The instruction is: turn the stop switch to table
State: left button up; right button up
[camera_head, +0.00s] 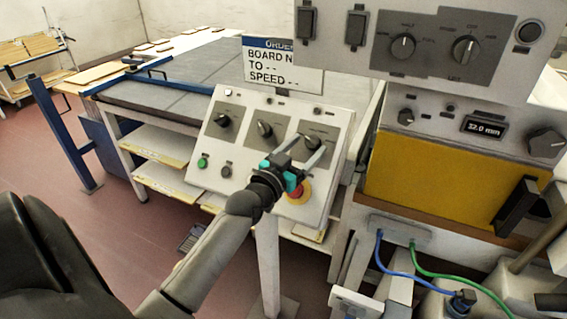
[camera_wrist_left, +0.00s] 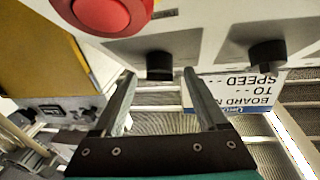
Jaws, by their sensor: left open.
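A tilted light-grey control panel (camera_head: 244,170) carries three black rotary knobs: a left knob (camera_head: 222,120), a middle knob (camera_head: 265,128) and a right knob (camera_head: 311,140). Their labels are too small to read, so I cannot tell which is the stop switch. My left gripper (camera_head: 308,145) is open at the right knob. In the left wrist view, upside down, a black knob (camera_wrist_left: 160,66) lies between the open fingertips (camera_wrist_left: 158,74), with visible gaps on both sides. Another knob (camera_wrist_left: 267,54) is off to the right. My right gripper is not in view.
A red stop button (camera_head: 299,192) sits just below my left gripper; it also shows in the wrist view (camera_wrist_left: 103,12). A sign (camera_head: 283,66) stands above the panel. An upper switch box (camera_head: 480,80) and a yellow machine (camera_head: 425,170) stand to the right.

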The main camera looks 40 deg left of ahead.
pick_arm(q)
jog(key=s+d, duration=0.1)
jog(key=s, duration=1.3)
jog(key=shift+s+f, duration=0.15)
jog(key=shift+f, duration=0.2)
